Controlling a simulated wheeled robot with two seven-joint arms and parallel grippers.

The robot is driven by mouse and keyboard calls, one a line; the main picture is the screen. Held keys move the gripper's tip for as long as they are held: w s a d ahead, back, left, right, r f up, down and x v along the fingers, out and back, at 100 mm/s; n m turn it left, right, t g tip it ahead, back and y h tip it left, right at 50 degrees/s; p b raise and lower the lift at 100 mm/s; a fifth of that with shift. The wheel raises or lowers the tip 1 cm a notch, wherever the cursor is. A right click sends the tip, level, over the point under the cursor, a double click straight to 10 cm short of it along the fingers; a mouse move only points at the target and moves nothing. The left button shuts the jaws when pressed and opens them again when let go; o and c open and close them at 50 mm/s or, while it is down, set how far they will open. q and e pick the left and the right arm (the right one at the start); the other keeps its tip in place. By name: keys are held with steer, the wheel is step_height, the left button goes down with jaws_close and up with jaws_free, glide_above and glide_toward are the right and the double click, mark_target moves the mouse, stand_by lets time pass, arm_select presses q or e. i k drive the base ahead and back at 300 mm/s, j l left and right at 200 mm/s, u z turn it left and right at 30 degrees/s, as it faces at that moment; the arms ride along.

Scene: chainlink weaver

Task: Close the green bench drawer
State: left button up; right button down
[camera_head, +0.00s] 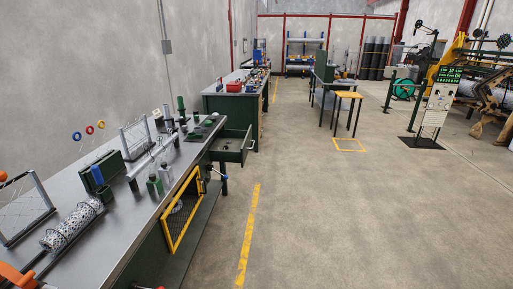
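The green bench drawer (246,147) juts out to the right from the far end of the near workbench (105,230), just under the metal top. It is pulled open, and its grey inside shows from above. Its front panel faces right, with a small handle on it. I see no object clearly inside it.
A yellow-framed mesh door (182,208) stands on the bench's front side, nearer than the drawer. Tools and wire-mesh pieces cover the bench top. The concrete floor right of the yellow line (247,240) is clear. A yellow-topped stool (349,95) stands farther off.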

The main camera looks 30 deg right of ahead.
mark_target(231, 143)
steer(key=z, duration=1)
steer(key=u, duration=0.25)
steer(key=i+l+u, duration=0.9)
steer(key=l, duration=0.25)
steer(key=i, duration=0.1)
